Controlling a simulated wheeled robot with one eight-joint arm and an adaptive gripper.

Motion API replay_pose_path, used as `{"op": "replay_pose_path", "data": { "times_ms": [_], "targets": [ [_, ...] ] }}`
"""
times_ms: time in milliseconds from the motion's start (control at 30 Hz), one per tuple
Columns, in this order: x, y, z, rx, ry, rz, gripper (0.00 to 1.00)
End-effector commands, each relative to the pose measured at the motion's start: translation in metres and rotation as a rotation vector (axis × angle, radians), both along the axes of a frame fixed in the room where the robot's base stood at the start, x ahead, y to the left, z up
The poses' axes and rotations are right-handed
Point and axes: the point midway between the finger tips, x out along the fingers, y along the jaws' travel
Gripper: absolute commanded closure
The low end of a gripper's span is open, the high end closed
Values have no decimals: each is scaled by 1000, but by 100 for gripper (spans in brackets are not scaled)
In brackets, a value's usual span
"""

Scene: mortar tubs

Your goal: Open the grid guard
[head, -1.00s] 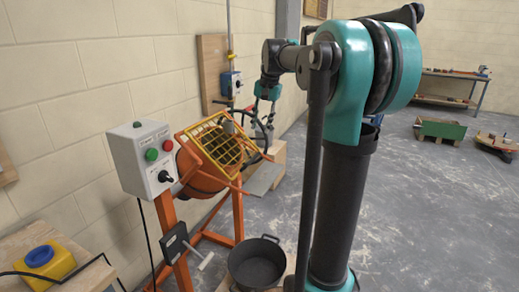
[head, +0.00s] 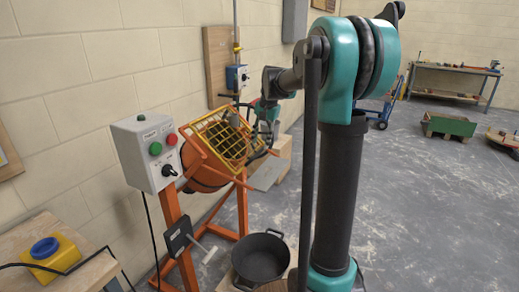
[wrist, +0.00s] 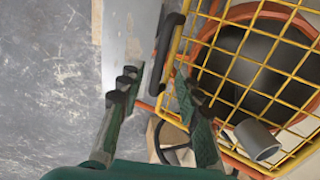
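The grid guard (head: 222,139) is a yellow wire grid. It lies over the mouth of the orange mixer drum (head: 200,177) and looks closed. In the wrist view the grid (wrist: 262,62) fills the right side, with the dark drum opening behind it. A dark bar handle (wrist: 168,42) runs along the guard's left edge. My gripper (wrist: 157,82) is open, its fingers on either side of the handle's line in the picture. I cannot tell whether they touch it. In the head view my gripper (head: 262,122) is beside the guard's right edge, partly hidden.
A grey control box (head: 148,150) with green and red buttons stands left of the drum. A grey tube (wrist: 257,139) shows at the grid.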

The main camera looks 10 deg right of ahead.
Motion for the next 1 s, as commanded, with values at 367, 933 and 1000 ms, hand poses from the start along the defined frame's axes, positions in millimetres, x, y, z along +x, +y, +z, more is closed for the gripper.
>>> {"op": "replay_pose_path", "data": {
  "times_ms": [367, 933, 1000],
  "targets": [
    [4, 6, -38, 0, 0, 0, 66],
    [4, 6, -39, 0, 0, 0, 100],
    [4, 6, -39, 0, 0, 0, 100]
  ]
}}
